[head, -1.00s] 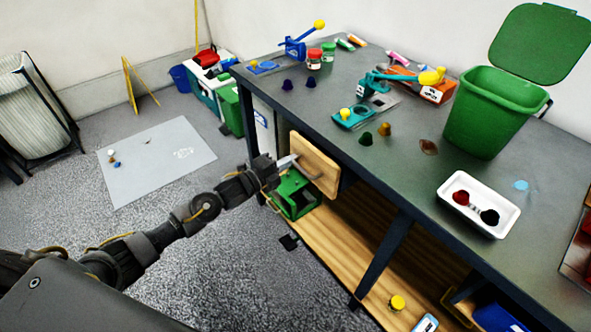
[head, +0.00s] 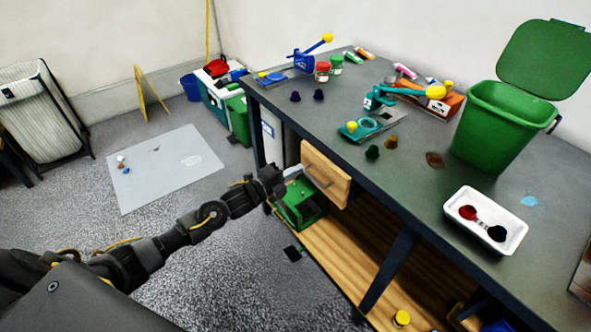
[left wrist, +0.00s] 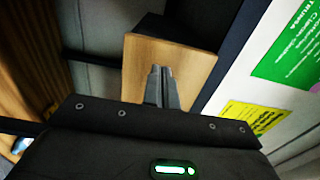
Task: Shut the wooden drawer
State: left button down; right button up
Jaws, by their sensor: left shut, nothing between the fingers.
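The wooden drawer (head: 330,183) sits under the near edge of the workbench, its light wood front facing my left arm. In the left wrist view its front (left wrist: 190,65) fills the middle, with a dark side of the drawer box behind its top edge, so it stands somewhat out. A grey handle shows on the front in the head view. My left gripper (head: 289,176) is shut and empty, its fingers at the left part of the front. In the left wrist view the closed fingertips (left wrist: 161,70) overlap the front; whether they touch cannot be told. My right gripper is not in view.
The grey workbench (head: 400,190) carries a green bin (head: 495,125), a white tray (head: 460,198) and small tools. A green crate (head: 298,205) stands below the drawer, close to my left gripper. A wooden lower shelf (head: 345,262) runs right. The floor left is mostly clear.

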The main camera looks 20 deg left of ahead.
pick_arm(q)
jog(key=v, duration=1.2)
jog(key=shift+s+b, duration=0.3)
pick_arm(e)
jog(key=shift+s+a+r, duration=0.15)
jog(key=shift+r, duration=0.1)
pick_arm(q)
jog(key=shift+a+f, duration=0.1)
